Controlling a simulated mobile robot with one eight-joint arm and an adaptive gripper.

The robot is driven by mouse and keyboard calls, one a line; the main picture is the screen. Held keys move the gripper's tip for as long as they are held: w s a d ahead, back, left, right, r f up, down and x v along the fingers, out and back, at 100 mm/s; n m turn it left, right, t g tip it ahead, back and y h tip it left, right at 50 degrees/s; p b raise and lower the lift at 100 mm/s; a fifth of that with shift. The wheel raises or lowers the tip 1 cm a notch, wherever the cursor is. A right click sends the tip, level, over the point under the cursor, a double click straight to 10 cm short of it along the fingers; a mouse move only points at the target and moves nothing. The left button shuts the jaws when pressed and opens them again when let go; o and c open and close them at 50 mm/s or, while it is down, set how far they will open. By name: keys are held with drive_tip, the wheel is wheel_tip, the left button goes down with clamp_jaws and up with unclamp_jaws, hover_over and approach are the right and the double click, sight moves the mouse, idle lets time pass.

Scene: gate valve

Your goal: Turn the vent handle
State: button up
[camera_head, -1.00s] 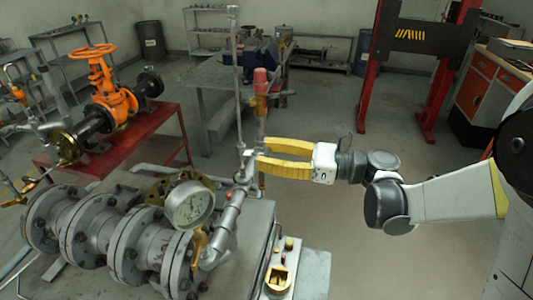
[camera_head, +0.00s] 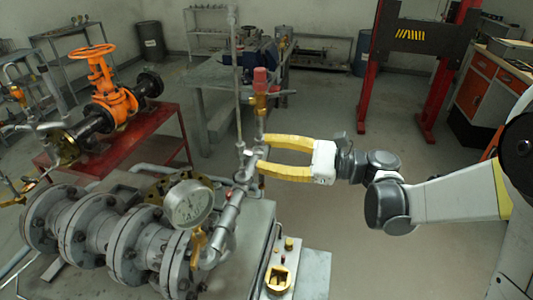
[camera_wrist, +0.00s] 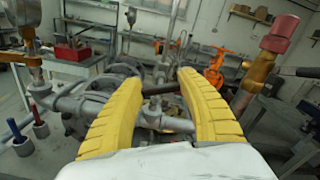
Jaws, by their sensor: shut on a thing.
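The vent handle (camera_head: 255,152) is a small grey metal bar on the pipe fitting right of the pressure gauge (camera_head: 188,204). My gripper (camera_head: 261,153) reaches it from the right, its two yellow fingers spread above and below it and the tips at its ends. In the wrist view, the handle (camera_wrist: 167,91) spans between the fingertips of my gripper (camera_wrist: 157,82), with a grey tee fitting (camera_wrist: 152,112) just below. The fingers are shut on the handle, though the exact contact is small and partly hidden.
A red-capped brass valve (camera_head: 260,86) stands close above the fingers, and a thin upright pipe (camera_head: 236,80) rises beside them. Flanged grey pipework (camera_head: 130,245) fills the lower left. A control box (camera_head: 279,276) sits below.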

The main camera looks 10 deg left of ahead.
drive_tip(key=n, duration=0.6)
drive_tip(key=shift+s+f+n, duration=0.15)
drive_tip(key=shift+n, duration=0.15)
drive_tip(key=n, duration=0.5)
drive_tip(key=shift+b, duration=0.4)
drive_tip(key=shift+n, duration=0.4)
drive_tip(key=o, duration=1.2)
drive_tip(key=shift+a, duration=0.1)
drive_tip(key=shift+c, duration=0.2)
drive_tip(key=shift+f, duration=0.1)
drive_tip(key=s+d, duration=0.1)
drive_tip(key=d, duration=1.1)
drive_tip(key=shift+s, duration=0.35)
